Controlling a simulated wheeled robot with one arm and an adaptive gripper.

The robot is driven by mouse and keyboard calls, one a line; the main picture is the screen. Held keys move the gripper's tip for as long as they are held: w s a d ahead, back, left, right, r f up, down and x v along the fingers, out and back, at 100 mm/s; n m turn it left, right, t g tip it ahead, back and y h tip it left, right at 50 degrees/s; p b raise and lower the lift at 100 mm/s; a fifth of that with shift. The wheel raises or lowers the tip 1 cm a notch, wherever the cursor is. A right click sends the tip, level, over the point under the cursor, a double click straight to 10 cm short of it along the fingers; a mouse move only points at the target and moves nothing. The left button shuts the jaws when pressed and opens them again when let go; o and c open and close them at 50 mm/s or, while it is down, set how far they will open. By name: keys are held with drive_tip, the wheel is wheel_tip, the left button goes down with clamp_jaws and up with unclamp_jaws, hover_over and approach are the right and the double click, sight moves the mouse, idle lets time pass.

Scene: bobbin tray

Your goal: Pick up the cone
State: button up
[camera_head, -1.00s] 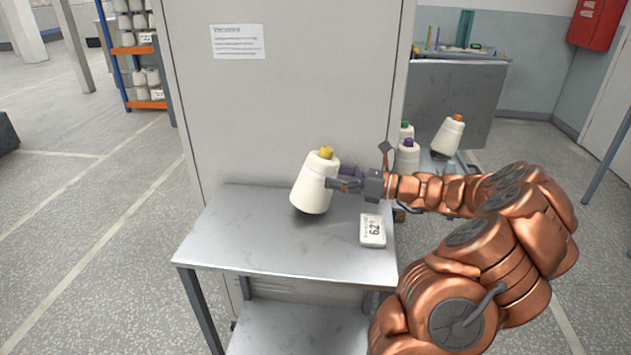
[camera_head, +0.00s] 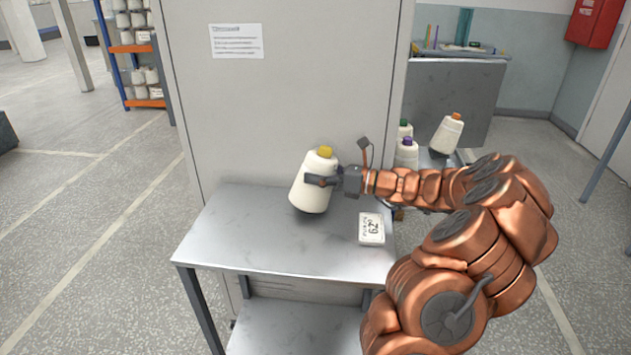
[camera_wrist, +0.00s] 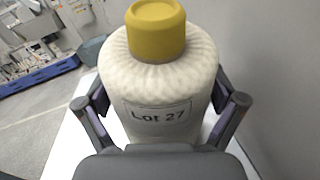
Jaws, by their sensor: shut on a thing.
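The cone (camera_head: 312,192) is a white yarn cone with a yellow top. It leans slightly, its top to the right, over the metal table (camera_head: 250,245). My gripper (camera_head: 318,180) is shut on its upper part from the right. A dark patch shows under the cone's base, and I cannot tell for sure whether the base touches the table. In the wrist view the cone (camera_wrist: 160,70) stands between my two fingers (camera_wrist: 162,118), its yellow top towards the far side and a "Lot 27" label facing the camera. Its lower end is hidden there by the gripper body.
A white numbered tag (camera_head: 371,229) lies on the table to the right of the cone. A grey panel (camera_head: 285,100) rises close behind the table. More cones (camera_head: 407,153) with purple, green and orange tops stand behind my arm. The table's front left is clear.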

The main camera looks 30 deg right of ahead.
sight(316, 159)
drive_tip(key=c, duration=0.3)
drive_tip(key=shift+c, duration=0.2)
drive_tip(key=shift+r, duration=0.85)
wheel_tip(316, 159, up, 2)
drive_tip(key=shift+r, duration=0.1)
drive_tip(key=s+a+r+b, duration=0.1)
drive_tip(key=s+a, duration=0.1)
drive_tip(key=s, duration=1.3)
drive_tip(key=shift+s, duration=0.4)
drive_tip(key=shift+r, duration=0.1)
